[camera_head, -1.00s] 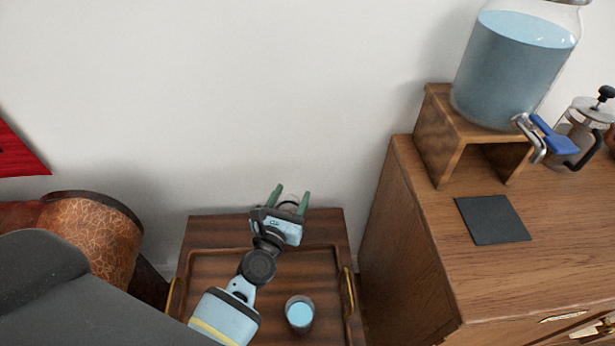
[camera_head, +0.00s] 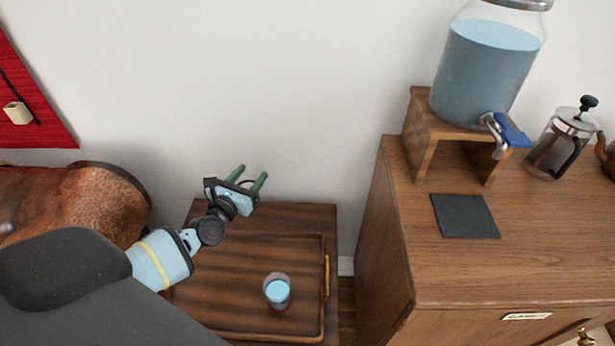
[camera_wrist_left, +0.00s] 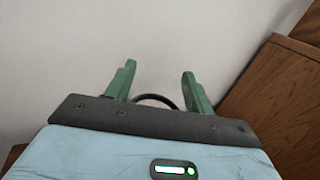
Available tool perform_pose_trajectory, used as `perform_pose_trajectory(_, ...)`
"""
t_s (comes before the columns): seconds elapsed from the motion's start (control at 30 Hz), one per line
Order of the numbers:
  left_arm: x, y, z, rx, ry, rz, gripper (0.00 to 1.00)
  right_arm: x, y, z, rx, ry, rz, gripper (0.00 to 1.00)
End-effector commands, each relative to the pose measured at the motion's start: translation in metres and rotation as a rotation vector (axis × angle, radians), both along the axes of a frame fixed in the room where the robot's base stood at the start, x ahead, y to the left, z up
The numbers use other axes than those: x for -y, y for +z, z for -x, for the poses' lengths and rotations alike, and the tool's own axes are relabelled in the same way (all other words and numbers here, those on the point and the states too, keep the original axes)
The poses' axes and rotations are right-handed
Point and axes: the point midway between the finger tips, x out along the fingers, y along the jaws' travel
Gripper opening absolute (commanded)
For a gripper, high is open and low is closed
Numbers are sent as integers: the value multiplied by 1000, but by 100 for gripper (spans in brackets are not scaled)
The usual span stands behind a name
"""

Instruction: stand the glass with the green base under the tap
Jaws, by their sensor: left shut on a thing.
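My left gripper (camera_head: 248,181) is above the far end of the tray table, its green fingers shut on a clear glass. Only a thin curved rim of the held glass (camera_wrist_left: 158,99) shows between the fingers in the left wrist view; its base and base colour are hidden. The tap (camera_head: 492,133) is a metal spout with a blue lever (camera_head: 512,131) on the water jar (camera_head: 482,75), at the upper right. A dark square mat (camera_head: 465,216) lies on the cabinet top below and in front of the tap. My right gripper is out of view.
The jar rests on a wooden stand (camera_head: 421,134) on the cabinet (camera_head: 540,255). A French press (camera_head: 560,143) stands to its right. The mat is bare.

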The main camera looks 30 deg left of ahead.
Motion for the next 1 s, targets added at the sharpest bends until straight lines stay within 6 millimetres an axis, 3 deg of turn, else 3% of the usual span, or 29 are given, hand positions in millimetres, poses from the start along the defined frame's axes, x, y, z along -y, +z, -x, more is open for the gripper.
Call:
perform_pose_trajectory(0.1,-48,18,-3,12,67,-5,5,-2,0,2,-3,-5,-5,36)
perform_pose_trajectory(0.3,-112,42,1,38,229,-1,5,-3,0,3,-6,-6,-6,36)
perform_pose_trajectory(0.53,-146,40,18,35,396,4,5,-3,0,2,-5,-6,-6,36)
perform_pose_trajectory(0.63,-146,33,27,23,445,7,5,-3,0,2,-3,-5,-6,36)
perform_pose_trajectory(0.73,-132,25,34,9,467,7,5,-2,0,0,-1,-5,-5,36)
perform_pose_trajectory(1.0,-48,33,40,7,382,-13,5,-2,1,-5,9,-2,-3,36)
